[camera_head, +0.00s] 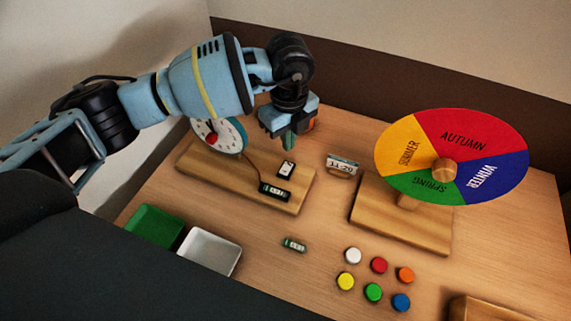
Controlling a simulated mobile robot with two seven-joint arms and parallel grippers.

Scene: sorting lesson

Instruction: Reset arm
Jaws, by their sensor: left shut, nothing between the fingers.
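My left arm comes in from the left and reaches over the back left of the wooden table. The arm hides part of the clock. My right gripper is not in view.
A season wheel (412,133) stands on a wooden base (415,230) at right. A small display (342,165) stands mid-table.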

